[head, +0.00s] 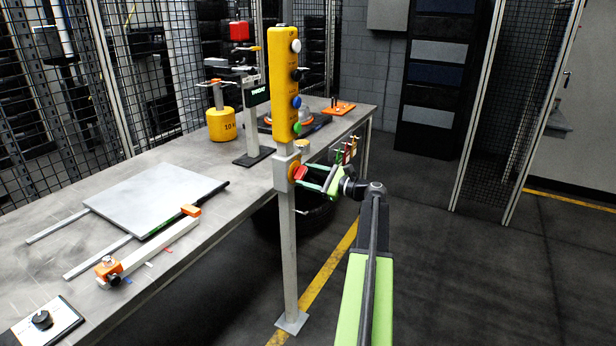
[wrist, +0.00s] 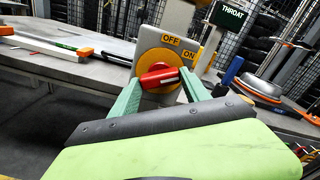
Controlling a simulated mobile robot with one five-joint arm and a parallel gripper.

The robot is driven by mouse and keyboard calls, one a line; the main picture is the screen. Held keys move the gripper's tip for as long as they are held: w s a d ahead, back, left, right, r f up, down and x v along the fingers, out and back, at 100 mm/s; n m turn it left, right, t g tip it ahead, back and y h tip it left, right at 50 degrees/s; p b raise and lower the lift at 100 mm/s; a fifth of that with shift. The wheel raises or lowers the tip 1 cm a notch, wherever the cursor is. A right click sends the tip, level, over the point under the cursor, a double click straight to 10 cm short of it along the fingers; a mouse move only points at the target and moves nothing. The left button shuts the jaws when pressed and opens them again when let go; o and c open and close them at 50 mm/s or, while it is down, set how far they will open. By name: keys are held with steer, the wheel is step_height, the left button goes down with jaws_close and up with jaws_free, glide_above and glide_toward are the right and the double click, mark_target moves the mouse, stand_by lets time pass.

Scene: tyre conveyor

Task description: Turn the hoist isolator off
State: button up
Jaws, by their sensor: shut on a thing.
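The hoist isolator is a grey box (head: 282,168) on a post, with a yellow disc and a red handle (head: 300,173). My gripper (head: 310,180) reaches the isolator from the right. In the wrist view my gripper (wrist: 159,80) has its green fingers shut on the handle, one at each end. The fingertips partly hide the disc.
A yellow pendant (head: 284,85) with several buttons stands above the isolator. The workbench (head: 60,215) behind the post holds a grey plate (head: 155,195), a measuring bar (head: 150,248) and a yellow weight (head: 221,125). The floor to the right (head: 470,280) is clear.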

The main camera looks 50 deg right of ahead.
steer(key=n, duration=1.1)
steer(key=shift+n, duration=0.4)
stand_by(0.5)
steer(key=o, duration=1.4)
steer(key=v, duration=1.7)
steer(key=shift+s, duration=0.3)
